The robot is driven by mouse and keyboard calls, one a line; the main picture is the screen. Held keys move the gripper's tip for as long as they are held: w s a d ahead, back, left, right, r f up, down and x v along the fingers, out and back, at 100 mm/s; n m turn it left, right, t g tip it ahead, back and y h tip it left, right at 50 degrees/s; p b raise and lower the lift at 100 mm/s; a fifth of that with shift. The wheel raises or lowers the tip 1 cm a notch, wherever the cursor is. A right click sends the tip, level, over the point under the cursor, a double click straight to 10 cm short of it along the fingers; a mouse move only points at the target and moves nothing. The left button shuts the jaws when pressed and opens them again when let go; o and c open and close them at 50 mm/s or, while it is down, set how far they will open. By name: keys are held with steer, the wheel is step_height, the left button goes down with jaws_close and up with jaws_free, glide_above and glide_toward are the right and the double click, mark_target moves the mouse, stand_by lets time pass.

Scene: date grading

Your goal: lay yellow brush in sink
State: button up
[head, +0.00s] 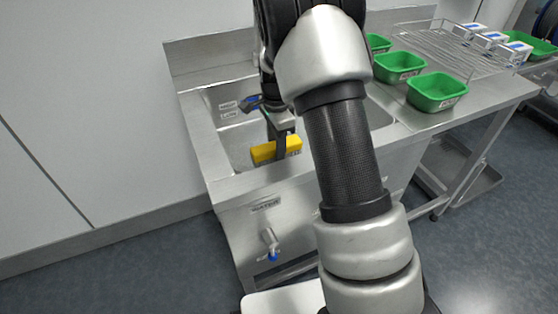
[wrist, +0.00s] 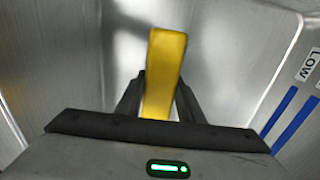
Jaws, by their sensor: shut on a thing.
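The yellow brush (head: 276,151) is at the lower end of my gripper (head: 282,134), over the sink (head: 222,138) in the head view. In the wrist view the yellow brush (wrist: 166,65) stands out lengthwise between the two dark fingers of my gripper (wrist: 158,100), which are shut on it. The metal sink walls (wrist: 235,60) surround it in the wrist view. My arm hides part of the sink in the head view. Whether the brush touches the sink floor cannot be told.
Green tubs (head: 437,91) stand on the steel counter to the right, with a wire rack (head: 440,50) behind them. White boxes (head: 490,40) sit at the far right. A tap with a blue handle (head: 270,245) is on the sink's front. Blue lines and a "LOW" label (wrist: 310,65) mark the sink wall.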

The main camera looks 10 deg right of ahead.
steer(key=shift+f+b, duration=0.55)
steer(key=shift+f, duration=1.75)
steer(key=shift+f, duration=0.15)
steer(key=o, duration=1.1)
